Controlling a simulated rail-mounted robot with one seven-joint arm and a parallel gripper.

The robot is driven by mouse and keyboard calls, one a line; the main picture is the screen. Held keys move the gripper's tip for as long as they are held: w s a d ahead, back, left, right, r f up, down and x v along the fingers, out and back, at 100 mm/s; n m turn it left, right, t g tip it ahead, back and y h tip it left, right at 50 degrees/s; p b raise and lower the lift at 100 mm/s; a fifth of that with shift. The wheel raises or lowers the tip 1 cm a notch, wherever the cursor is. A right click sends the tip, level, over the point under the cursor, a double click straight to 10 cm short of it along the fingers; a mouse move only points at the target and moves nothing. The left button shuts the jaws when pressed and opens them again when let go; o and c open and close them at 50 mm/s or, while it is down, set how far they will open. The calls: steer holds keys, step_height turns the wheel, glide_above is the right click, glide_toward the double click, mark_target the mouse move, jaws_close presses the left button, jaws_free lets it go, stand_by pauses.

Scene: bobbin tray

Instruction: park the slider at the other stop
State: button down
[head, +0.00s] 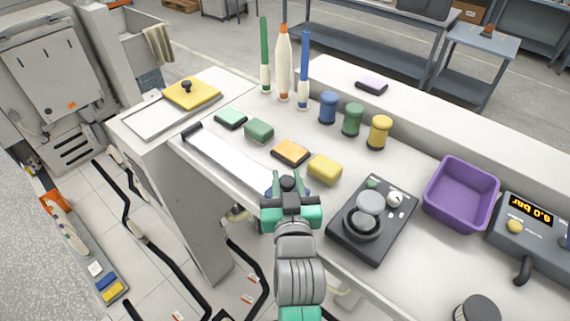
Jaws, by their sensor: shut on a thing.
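A pale slide rail (228,157) runs diagonally along the front of the worktop, with a dark stop (192,130) at its far left end. My gripper (288,187) is at the rail's near right end, shut on the slider's black knob (289,182). Most of the slider and the stop at this end are hidden behind my gripper. The stretch of rail between my gripper and the far left stop is bare.
Green, orange and yellow blocks (325,169) lie just behind the rail. Bobbins (352,119) and upright cones (283,63) stand farther back. A dark device (372,220) is right of my gripper, with a purple bin (460,193) beyond.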

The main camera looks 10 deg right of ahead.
steer(key=c, duration=1.1)
jaws_free()
steer(key=s, duration=0.2)
steer(key=s+b, duration=0.1)
steer(key=s, duration=0.2)
steer(key=s+a, duration=0.1)
steer(key=s, duration=0.1)
steer(key=shift+s, duration=0.4)
